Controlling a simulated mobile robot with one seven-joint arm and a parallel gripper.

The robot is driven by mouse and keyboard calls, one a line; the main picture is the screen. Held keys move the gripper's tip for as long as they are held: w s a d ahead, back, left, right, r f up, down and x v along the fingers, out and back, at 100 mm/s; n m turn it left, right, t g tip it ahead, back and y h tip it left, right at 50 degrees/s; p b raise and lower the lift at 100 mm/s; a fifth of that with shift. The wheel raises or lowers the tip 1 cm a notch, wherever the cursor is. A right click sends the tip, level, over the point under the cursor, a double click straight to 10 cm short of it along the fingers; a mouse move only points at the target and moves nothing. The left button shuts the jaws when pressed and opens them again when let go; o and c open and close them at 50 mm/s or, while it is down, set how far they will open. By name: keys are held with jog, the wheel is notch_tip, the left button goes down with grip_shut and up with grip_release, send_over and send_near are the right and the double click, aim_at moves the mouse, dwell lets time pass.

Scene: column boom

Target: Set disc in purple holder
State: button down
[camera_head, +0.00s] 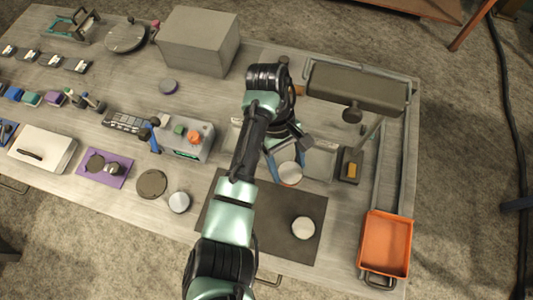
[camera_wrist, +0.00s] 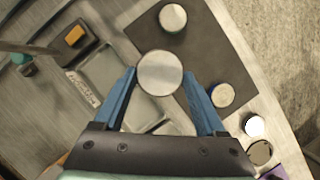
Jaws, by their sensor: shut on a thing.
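My gripper (camera_wrist: 160,78) has blue fingers on both sides of a pale round disc (camera_wrist: 160,73) and is shut on it. In the head view the disc (camera_head: 290,173) shows beside the grey tray, under my wrist. I cannot tell how high it is held. A flat purple mat (camera_head: 122,163) at the left front bears a dark round piece and a small metal piece. I cannot tell which is the purple holder.
A dark mat (camera_head: 270,240) bears another pale disc (camera_head: 303,228); a blue-rimmed disc (camera_wrist: 222,95) also shows on it. A grey tray (camera_head: 318,160), a lamp (camera_head: 355,90), an orange tray (camera_head: 387,243), a control box (camera_head: 185,137) and a large grey box (camera_head: 198,40) stand around.

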jog(key=n, duration=0.1)
jog(key=d+n+h, duration=0.1)
jog(key=n, duration=0.1)
jog(key=shift+s+d+r+t+p, duration=0.2)
jog(key=shift+r+t+p, duration=0.2)
jog(key=n, duration=0.1)
jog(key=s+a+n+t, duration=0.1)
jog(key=n, duration=0.1)
jog(key=n+h+p, duration=0.1)
jog(key=n, duration=0.1)
jog(key=shift+s+a+f+t, duration=0.3)
jog(key=shift+s+a+f, duration=0.05)
jog(key=shift+a, duration=0.05)
jog(key=s+a+f+n+t+p, duration=0.2)
jog(key=s+a+n+t, duration=0.1)
jog(key=s+a+n, duration=0.35)
send_over(263, 214)
jog(key=a, duration=0.1)
jog(key=shift+n, duration=0.35)
notch_tip(263, 214, down, 6)
jog(key=shift+s+a, duration=0.15)
jog(key=shift+f, duration=2.35)
jog(key=shift+f, duration=0.1)
jog(key=shift+c, duration=1.8)
grip_release()
jog(key=shift+f, duration=0.1)
jog(key=o, duration=0.4)
jog(key=shift+c, duration=0.2)
